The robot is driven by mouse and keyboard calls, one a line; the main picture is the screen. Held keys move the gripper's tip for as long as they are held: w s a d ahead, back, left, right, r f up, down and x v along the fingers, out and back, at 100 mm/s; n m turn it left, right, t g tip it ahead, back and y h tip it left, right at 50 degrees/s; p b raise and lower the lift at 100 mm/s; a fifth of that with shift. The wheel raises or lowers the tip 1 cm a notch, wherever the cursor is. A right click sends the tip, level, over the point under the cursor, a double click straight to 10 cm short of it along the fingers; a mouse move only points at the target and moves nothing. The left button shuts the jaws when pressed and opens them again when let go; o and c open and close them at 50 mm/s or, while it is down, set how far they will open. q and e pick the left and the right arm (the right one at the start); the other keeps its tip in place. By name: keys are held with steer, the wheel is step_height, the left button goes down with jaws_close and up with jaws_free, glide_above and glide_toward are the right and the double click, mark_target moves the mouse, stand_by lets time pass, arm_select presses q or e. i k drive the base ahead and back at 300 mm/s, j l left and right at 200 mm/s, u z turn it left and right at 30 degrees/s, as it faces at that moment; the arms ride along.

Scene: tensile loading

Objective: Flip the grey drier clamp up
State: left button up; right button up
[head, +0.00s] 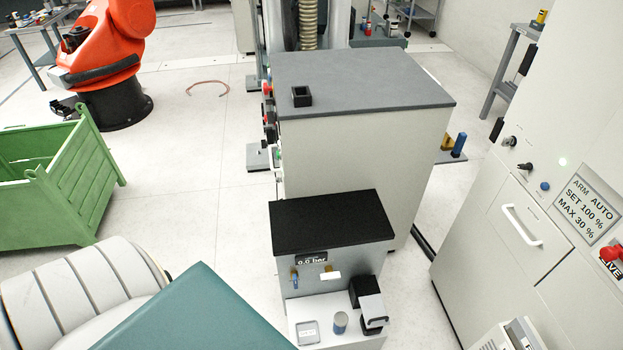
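Neither of my grippers is in view.
A large cabinet with a grey top (370,78) stands behind, with a small black square holder (301,96) on it. A white control cabinet (535,220) is at the right. A green crate (60,195) and orange robot arm (108,45) are left. A teal surface (200,315) fills the lower left.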

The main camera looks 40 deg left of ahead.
mark_target(375, 314)
steer(key=k+l+u, duration=0.15)
steer(key=u, duration=0.25)
steer(key=k+u, duration=0.75)
